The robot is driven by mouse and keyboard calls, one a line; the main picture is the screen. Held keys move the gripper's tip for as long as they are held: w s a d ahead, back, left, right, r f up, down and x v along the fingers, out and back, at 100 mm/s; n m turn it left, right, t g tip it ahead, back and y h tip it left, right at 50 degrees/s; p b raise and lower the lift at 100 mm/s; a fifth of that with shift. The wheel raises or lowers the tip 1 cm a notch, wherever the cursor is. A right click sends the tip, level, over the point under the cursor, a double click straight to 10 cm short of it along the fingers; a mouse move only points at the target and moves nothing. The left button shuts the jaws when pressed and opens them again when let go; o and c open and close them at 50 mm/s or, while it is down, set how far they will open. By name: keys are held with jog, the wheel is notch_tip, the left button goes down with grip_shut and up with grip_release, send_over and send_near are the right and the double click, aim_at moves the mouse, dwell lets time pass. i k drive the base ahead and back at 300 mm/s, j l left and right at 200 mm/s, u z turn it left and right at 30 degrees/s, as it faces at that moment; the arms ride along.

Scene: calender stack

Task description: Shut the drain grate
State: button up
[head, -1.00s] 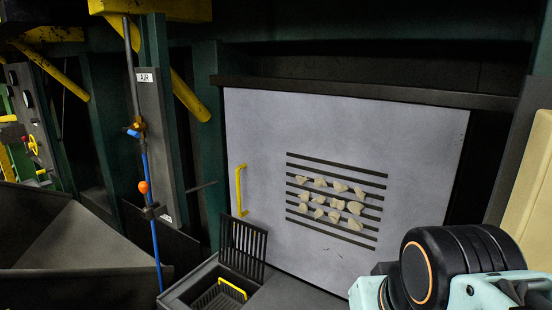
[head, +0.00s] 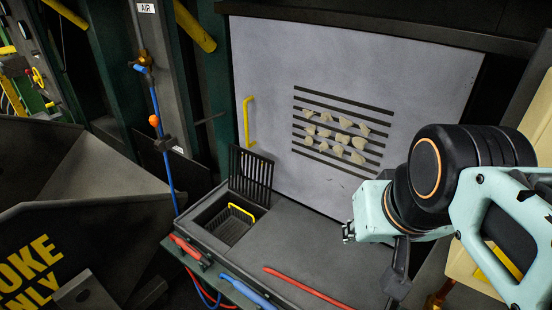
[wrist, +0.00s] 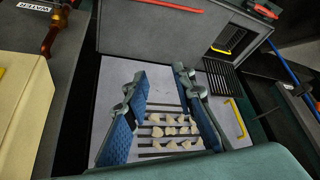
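The drain grate (head: 251,173) is a dark slatted panel standing up, open, at the back edge of a square drain opening (head: 205,217). A dark basket with a yellow handle (head: 241,212) sits inside the opening. The grate also shows in the wrist view (wrist: 222,78), right of my fingers, with the opening (wrist: 234,37) beside it. My gripper (head: 348,232) is to the right of the grate and apart from it. In the wrist view my gripper (wrist: 158,78) has its two blue-padded fingers spread, with nothing held between them.
A grey panel (head: 275,70) with slots, pale lumps and a yellow handle (head: 248,122) stands behind the grate. Red tools (head: 305,287) and a blue-handled tool (head: 247,291) lie along the bench's front edge. The bench top (head: 310,240) between grate and gripper is clear.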

aim_at(246, 153)
jog(key=k+j+z, duration=0.1)
jog(key=j, duration=0.3)
jog(key=k+j+z, duration=0.1)
jog(key=j, duration=0.35)
jog(key=j+z, duration=0.2)
jog(key=j, duration=0.55)
jog(key=i+j+z, duration=0.25)
jog(key=i+j, duration=0.25)
jog(key=j, duration=0.3)
jog(key=j+z, duration=0.3)
jog(key=i+u, duration=0.2)
jog(key=i+l, duration=0.05)
